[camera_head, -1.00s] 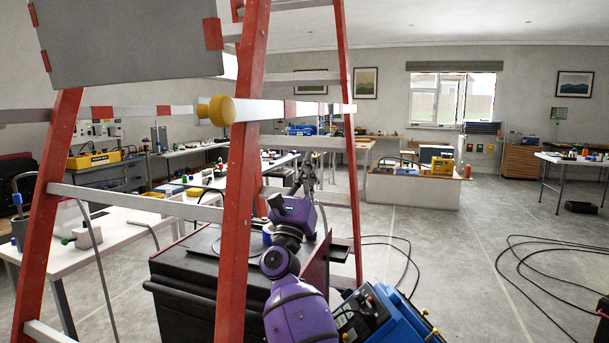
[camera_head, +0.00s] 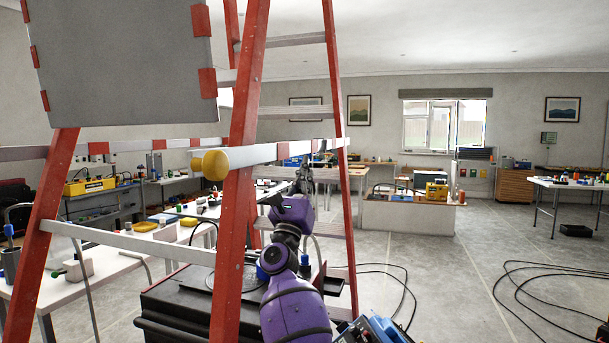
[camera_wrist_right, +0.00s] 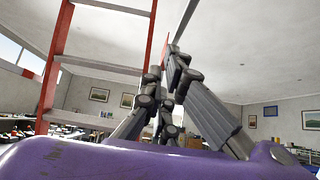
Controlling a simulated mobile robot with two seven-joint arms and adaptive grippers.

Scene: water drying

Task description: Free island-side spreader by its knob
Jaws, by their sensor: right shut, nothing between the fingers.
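The spreader is a white bar with red bands (camera_head: 262,153), running across the red stepladder (camera_head: 240,130). Its yellow knob (camera_head: 213,164) sits at the near end, by the front rail. My right gripper (camera_head: 304,171), on a purple arm, is just under the far part of this bar, well right of the knob. In the right wrist view its grey fingers (camera_wrist_right: 169,76) rise close together and hold nothing. A red and white strip, likely the spreader, shows just behind the fingertips; contact is unclear. A second banded bar (camera_head: 125,147) crosses at the left. My left gripper is out of view.
A grey panel (camera_head: 122,62) hangs on the ladder at upper left. A low island bench (camera_head: 408,218) with a yellow box stands behind on the right. Black cables (camera_head: 545,290) lie on the floor at right. Worktables stand behind the ladder at left.

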